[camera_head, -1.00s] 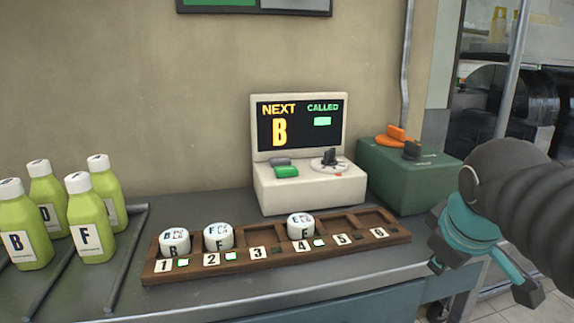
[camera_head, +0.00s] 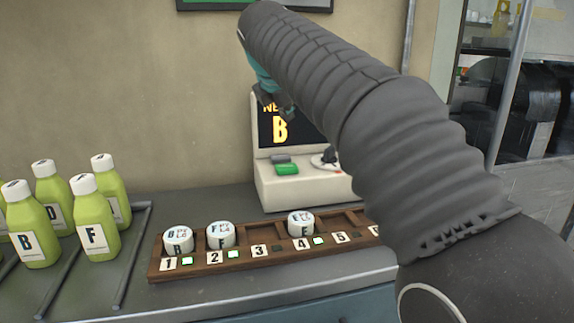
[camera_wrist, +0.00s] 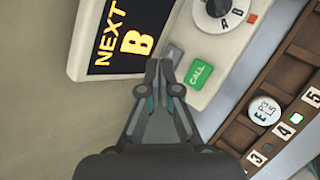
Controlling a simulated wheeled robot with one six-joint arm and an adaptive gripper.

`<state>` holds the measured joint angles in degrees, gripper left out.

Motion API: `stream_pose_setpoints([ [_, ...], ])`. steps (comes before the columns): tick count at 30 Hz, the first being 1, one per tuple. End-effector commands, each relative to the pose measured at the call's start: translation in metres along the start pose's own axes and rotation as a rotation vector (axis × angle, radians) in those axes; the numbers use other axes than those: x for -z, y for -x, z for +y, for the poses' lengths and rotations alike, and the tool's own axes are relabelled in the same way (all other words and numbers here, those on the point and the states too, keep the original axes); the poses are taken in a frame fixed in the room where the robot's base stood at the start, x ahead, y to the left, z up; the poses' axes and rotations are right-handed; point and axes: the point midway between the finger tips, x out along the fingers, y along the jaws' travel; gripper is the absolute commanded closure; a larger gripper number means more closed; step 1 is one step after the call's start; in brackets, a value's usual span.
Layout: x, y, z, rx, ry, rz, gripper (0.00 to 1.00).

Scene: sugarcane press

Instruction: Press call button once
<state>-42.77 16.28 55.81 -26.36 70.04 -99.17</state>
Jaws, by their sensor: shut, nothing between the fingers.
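The green call button (camera_head: 287,169) sits on the sloped front of the cream console (camera_head: 300,190). In the wrist view the button (camera_wrist: 199,73) reads "CALL" and lies just right of my fingertips. My gripper (camera_wrist: 159,66) is shut and empty, its tips overlapping the console near the grey button (camera_wrist: 174,54). In the head view my gripper (camera_head: 284,106) is in front of the console screen (camera_head: 280,130), above the buttons. The screen shows "NEXT B" in the wrist view; its right part is hidden by my arm in the head view. I cannot tell the height of the tips.
A black dial (camera_wrist: 218,8) is on the console beside the buttons. A wooden rack (camera_head: 200,268) with numbered slots and several white-lidded cups stands in front. Green bottles (camera_head: 92,215) stand at the left. The wall (camera_head: 120,100) rises behind.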

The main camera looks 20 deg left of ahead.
Motion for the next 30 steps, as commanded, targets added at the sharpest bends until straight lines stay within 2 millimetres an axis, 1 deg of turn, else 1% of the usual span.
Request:
stream_pose_setpoints([
  [8, 0.000, 0.000, -0.001, 0.000, -0.003, 0.000, 1.00],
  [13, 0.004, -0.006, -0.006, 0.002, -0.003, 0.000, 1.00],
  [16, 0.009, -0.013, -0.012, 0.003, -0.002, 0.000, 1.00],
  [18, 0.016, -0.022, -0.018, 0.002, -0.003, 0.000, 1.00],
  [24, 0.029, -0.041, -0.031, 0.001, -0.004, 0.000, 1.00],
  [30, 0.038, -0.052, -0.039, 0.001, -0.004, 0.000, 1.00],
])
